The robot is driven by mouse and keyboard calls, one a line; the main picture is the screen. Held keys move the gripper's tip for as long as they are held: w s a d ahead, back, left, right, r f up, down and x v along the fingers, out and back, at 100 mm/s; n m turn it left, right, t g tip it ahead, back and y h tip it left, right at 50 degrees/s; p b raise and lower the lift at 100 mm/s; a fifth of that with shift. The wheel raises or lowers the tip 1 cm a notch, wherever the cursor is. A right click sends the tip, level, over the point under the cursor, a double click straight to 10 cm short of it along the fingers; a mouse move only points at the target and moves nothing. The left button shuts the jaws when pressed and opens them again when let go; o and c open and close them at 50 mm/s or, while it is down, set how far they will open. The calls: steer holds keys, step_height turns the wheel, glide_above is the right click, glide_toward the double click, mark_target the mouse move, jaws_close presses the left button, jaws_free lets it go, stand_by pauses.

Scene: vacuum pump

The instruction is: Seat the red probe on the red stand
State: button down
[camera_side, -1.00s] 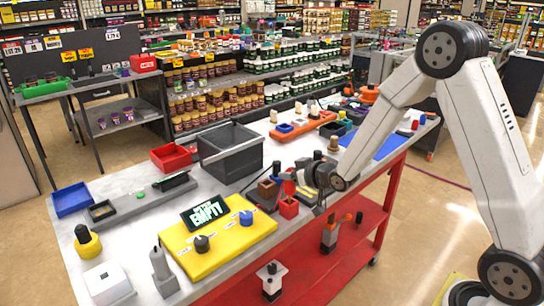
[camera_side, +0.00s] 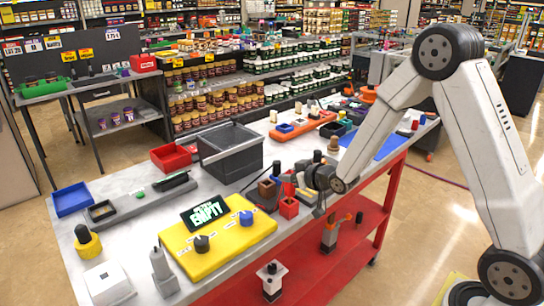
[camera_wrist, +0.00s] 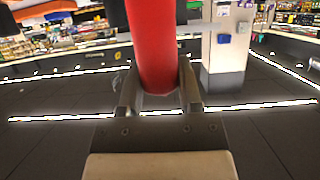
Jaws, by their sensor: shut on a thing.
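The red probe (camera_wrist: 160,45) is a smooth red cylinder in the wrist view, standing up between the two fingers of my gripper (camera_wrist: 160,95). The fingers are shut on its lower visible part, and its upper end runs out of the frame. In the side view my gripper (camera_side: 304,187) is low over the front edge of the table, just right of the red stand (camera_side: 289,208).
A brown block (camera_side: 266,188) and a black-topped piece (camera_side: 277,168) stand close left of the red stand. A yellow panel (camera_side: 215,250) with knobs and a display lies nearer the camera. A dark grey bin (camera_side: 230,152) stands behind. The table's front edge is close.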

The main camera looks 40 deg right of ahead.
steer(key=shift+f, duration=1.1)
stand_by(0.9)
steer(key=shift+c, duration=1)
jaws_free()
steer(key=shift+r, duration=0.15)
steer(key=shift+r, duration=4.35)
steer(key=s+a+f+g, duration=0.2)
steer(key=s+g, duration=0.1)
steer(key=s, duration=0.4)
steer(key=s+a+f+g, duration=0.2)
steer(key=s+f+g, duration=0.1)
steer(key=s, duration=0.5)
steer(key=s+a+f+g, duration=0.2)
steer(key=s+g, duration=0.3)
steer(key=s, duration=0.3)
steer(key=shift+a+f, duration=0.25)
